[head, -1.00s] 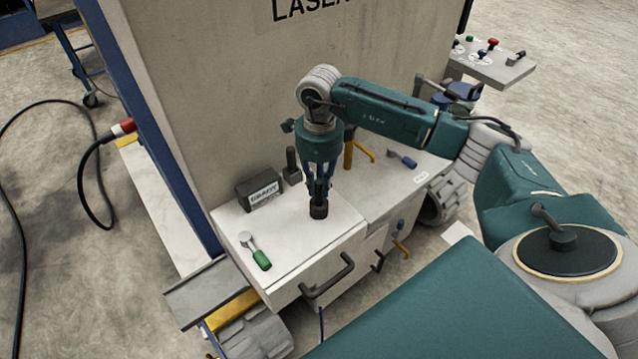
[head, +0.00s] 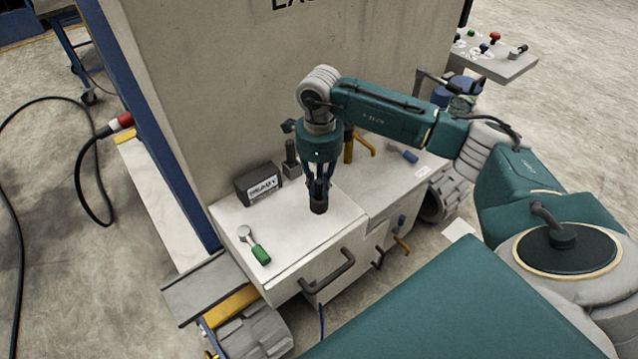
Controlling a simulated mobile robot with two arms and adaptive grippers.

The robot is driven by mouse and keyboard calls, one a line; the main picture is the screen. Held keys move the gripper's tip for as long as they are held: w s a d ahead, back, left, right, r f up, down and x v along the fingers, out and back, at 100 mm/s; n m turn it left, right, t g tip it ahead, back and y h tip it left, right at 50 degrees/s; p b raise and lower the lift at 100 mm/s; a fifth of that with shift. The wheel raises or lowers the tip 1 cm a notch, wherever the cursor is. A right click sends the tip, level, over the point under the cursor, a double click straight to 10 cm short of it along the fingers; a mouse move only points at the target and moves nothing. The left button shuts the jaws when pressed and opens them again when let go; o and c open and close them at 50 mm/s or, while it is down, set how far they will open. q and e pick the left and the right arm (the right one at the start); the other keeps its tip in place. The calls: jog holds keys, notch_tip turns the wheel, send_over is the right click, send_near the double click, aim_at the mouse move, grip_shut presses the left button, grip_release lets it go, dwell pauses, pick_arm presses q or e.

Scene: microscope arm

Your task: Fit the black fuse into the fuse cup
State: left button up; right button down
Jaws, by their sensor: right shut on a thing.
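My right gripper (head: 318,187) points straight down over the white cabinet top (head: 295,228). It is shut on the black fuse, which is mostly hidden between the dark fingers. A short dark cylinder (head: 319,207) shows right under the fingertips, at the cabinet top. It looks like the fuse cup with the fuse's lower end at it, but fuse and cup blend together. I cannot tell how deep the fuse sits. My left gripper is not in view.
A small dark display box (head: 258,184) stands behind on the left, with a dark upright post (head: 291,160) beside it. A green-handled tool (head: 254,246) lies front left. A yellow handle (head: 362,143) stands behind on the right. A drawer handle (head: 328,272) juts out in front.

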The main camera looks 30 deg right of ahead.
jog(key=c, duration=1.6)
grip_release()
jog(key=shift+o, duration=0.2)
notch_tip(320, 180, up, 12)
